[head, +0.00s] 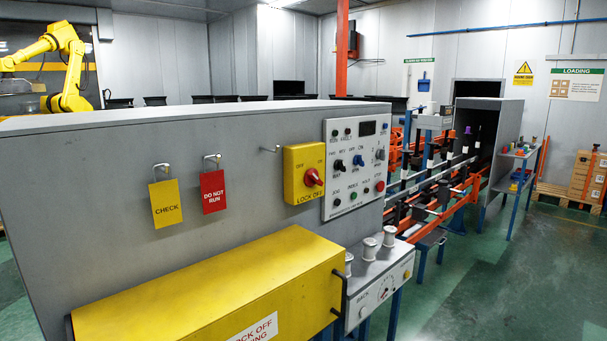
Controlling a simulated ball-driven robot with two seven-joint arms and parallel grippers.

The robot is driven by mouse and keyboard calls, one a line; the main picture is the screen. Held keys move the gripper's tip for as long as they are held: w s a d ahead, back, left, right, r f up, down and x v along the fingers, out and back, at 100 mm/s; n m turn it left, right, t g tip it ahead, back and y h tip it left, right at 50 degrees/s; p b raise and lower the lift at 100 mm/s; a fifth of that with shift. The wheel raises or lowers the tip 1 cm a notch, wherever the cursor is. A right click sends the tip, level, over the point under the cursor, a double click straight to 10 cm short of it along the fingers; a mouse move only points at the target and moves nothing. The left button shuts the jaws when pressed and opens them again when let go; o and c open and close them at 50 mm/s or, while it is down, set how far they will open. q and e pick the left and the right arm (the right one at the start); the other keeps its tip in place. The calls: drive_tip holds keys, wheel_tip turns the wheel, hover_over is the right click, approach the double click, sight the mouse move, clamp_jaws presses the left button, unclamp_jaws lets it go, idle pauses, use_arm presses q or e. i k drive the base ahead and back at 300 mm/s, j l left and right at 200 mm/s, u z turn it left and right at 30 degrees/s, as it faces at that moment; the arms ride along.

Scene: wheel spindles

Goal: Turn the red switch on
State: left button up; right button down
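The red switch (313,178) is a rotary knob on a yellow plate (304,190) marked OFF and LOCK OFF. The plate is fixed to the front of a grey cabinet (110,240). The knob's pointer seems tilted, but its exact setting is too small to read for certain. No lock or tag hangs on the knob. Neither of my grippers shows in the head view.
A yellow CHECK tag (166,203) and a red DO NOT RUN tag (213,191) hang on hooks left of the switch. A control panel (355,166) adjoins it. A yellow box (215,285) juts out below. Green floor (500,280) is clear at right.

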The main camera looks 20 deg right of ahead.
sight(311, 177)
drive_tip(key=i+l, duration=0.1)
drive_tip(key=l, duration=1.8)
drive_tip(key=i+u, duration=0.05)
